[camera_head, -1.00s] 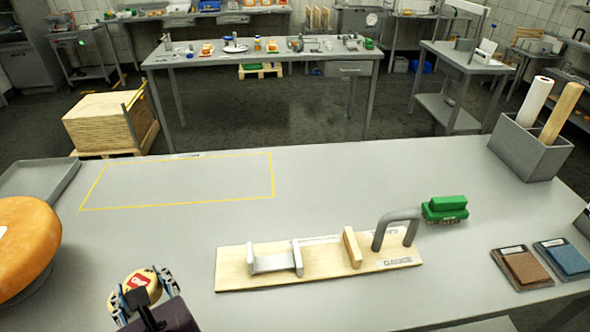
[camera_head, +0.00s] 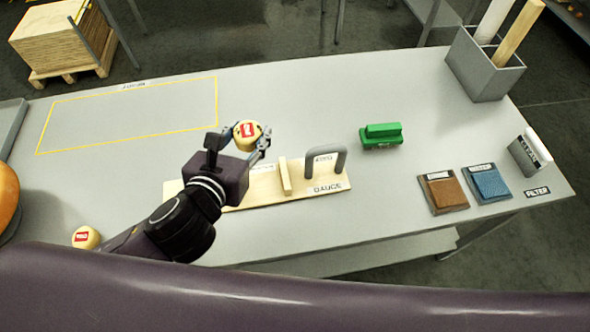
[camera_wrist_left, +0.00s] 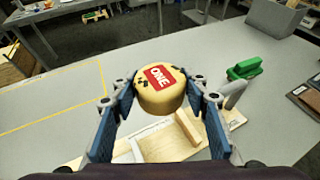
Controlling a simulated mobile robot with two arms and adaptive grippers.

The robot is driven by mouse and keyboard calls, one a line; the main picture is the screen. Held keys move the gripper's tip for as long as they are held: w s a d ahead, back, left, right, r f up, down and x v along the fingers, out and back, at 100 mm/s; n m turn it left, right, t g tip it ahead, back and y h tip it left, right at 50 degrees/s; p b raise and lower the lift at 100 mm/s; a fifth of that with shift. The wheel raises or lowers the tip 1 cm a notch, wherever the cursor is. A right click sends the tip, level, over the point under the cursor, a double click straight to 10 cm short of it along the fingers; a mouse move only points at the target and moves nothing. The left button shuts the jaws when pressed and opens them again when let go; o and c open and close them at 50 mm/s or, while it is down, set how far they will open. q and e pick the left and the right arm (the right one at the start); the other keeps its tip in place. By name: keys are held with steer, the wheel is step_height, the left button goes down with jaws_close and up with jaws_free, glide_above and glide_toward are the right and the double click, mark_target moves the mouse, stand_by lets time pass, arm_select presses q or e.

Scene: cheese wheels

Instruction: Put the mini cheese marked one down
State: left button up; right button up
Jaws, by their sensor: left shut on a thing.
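The mini cheese marked one (camera_head: 247,133) is a small yellow wheel with a red label, and its word ONE reads clearly in the left wrist view (camera_wrist_left: 160,92). My left gripper (camera_head: 238,143) is shut on it, with a finger on each side. It holds the cheese over the back edge of the wooden gauge board (camera_head: 262,186); the height above the board is hard to tell. My arm hides the left part of the board. A second mini cheese with a red label (camera_head: 86,238) lies on the table at the lower left. My right gripper is not in view.
A yellow-outlined area (camera_head: 130,115) on the table is empty. A green brush-like block (camera_head: 381,135) lies right of the gauge arch (camera_head: 327,160). Brown (camera_head: 443,191) and blue (camera_head: 486,183) pads lie at the right. A grey bin (camera_head: 484,66) stands at the back right. A large orange cheese (camera_head: 8,197) is at the left edge.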

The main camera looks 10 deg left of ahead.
arm_select(q)
steer(key=shift+w+d+f+h+b, duration=0.15)
steer(key=shift+d+f+h+b, duration=0.15)
steer(key=shift+d+f+b, duration=0.3)
step_height(320, 180, down, 3)
steer(key=b, duration=0.3)
glide_above(263, 187)
step_height(263, 187, down, 11)
steer(key=shift+f, duration=2.3)
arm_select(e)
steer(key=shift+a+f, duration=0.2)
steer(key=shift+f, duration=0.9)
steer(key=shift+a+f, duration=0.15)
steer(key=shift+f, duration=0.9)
arm_select(q)
steer(key=o, duration=0.8)
steer(key=shift+f+b, duration=0.2)
steer(key=shift+b, duration=0.1)
steer(key=shift+c, duration=0.2)
steer(key=shift+o, duration=0.9)
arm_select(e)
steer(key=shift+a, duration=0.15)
